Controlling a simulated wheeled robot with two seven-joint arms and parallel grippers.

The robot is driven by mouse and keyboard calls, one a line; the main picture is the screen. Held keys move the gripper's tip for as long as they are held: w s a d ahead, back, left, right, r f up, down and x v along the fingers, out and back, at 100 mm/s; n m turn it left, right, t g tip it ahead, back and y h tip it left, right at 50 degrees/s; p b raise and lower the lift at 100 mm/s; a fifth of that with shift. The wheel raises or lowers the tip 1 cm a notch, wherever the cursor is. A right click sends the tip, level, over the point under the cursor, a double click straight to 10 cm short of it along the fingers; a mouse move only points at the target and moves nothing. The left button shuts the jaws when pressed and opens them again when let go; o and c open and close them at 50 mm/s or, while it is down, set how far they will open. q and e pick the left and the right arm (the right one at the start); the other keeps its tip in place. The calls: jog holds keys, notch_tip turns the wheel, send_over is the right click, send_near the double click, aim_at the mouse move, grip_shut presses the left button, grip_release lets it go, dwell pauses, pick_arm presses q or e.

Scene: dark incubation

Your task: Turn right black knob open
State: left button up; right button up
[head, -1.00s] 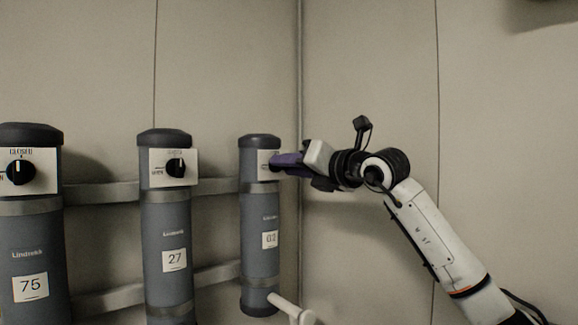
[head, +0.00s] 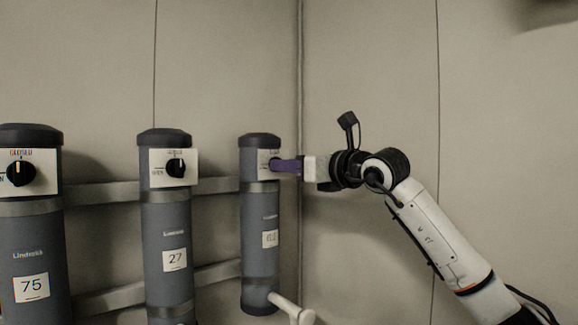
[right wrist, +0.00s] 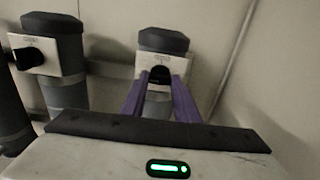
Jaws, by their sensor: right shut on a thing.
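The right black knob (right wrist: 159,76) sits on a white plate (right wrist: 181,66) near the top of the right grey cylinder (head: 260,220). In the head view my gripper mostly hides this knob. My right gripper (head: 274,165) reaches it from the right, with its purple fingers roughly level. In the right wrist view the two fingers (right wrist: 160,82) stand on either side of the knob and are shut on it. The knob's pointer and the plate's lettering cannot be read clearly. My left gripper is not in view.
A middle cylinder (head: 167,245) marked 27 and a left cylinder (head: 35,245) marked 75 carry similar knobs. Grey rails (head: 108,192) run along the wall behind them. A white rod-like part (head: 291,306) is below the right cylinder. The wall corner is close behind.

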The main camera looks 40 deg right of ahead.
jog(key=shift+f, duration=0.15)
jog(key=o, duration=1)
jog(key=shift+o, duration=0.2)
jog(key=shift+s, duration=0.1)
pick_arm(q)
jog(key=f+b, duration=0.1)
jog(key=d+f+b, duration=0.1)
jog(key=b, duration=0.1)
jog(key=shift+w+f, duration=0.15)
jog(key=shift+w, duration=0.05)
pick_arm(e)
jog(key=s, duration=1)
jog(key=shift+d, duration=0.4)
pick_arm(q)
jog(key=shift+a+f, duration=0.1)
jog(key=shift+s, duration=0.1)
